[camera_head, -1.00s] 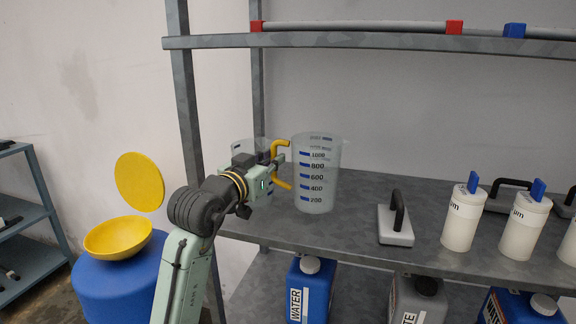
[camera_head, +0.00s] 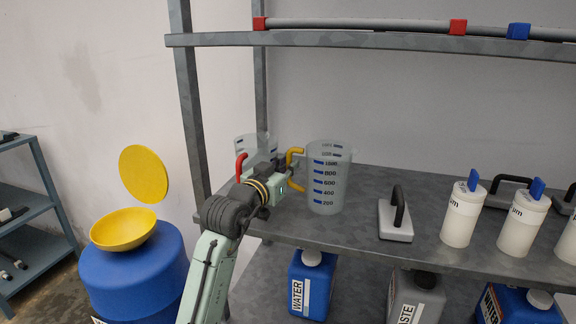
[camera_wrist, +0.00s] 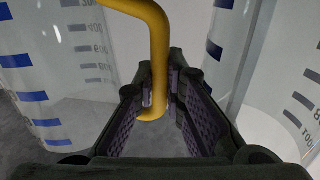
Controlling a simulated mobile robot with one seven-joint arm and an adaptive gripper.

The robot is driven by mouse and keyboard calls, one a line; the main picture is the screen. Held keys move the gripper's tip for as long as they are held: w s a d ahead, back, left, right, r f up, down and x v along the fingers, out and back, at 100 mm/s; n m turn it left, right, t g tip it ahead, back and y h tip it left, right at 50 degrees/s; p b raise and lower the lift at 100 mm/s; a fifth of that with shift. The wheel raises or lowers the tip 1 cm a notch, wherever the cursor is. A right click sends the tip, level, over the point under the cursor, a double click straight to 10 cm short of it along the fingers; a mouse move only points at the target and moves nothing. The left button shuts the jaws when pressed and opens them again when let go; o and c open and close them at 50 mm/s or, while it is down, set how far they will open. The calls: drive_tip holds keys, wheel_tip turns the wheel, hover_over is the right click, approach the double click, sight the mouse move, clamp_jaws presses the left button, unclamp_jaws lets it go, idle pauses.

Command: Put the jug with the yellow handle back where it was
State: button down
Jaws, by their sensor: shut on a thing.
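The jug with the yellow handle (camera_head: 328,178) is clear with blue graduation marks, upright over the left part of the grey shelf (camera_head: 365,240). Its yellow handle (camera_head: 295,152) points left, toward my arm. My gripper (camera_head: 284,170) is shut on that handle. In the wrist view, the yellow handle (camera_wrist: 157,60) passes between the two fingers of my gripper (camera_wrist: 160,95). I cannot tell whether the jug's base touches the shelf. A second clear jug (camera_head: 252,146) with a red handle (camera_head: 240,166) stands behind and left of my gripper, partly hidden by it.
A grey block with a black handle (camera_head: 395,220) sits right of the jug, with bare shelf between. White bottles with blue tops (camera_head: 462,212) stand further right. An upright post (camera_head: 188,100) is left. A blue drum (camera_head: 135,275) with a yellow funnel (camera_head: 122,230) stands on the floor.

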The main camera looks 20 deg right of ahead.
drive_tip(key=c, duration=1.9)
unclamp_jaws()
drive_tip(key=shift+c, duration=0.2)
drive_tip(key=shift+r+p, duration=0.25)
drive_tip(key=shift+p, duration=0.1)
drive_tip(key=b+v, duration=0.3)
drive_tip(key=v, duration=0.9)
drive_tip(key=shift+f+b, duration=0.1)
drive_tip(key=shift+b, duration=0.2)
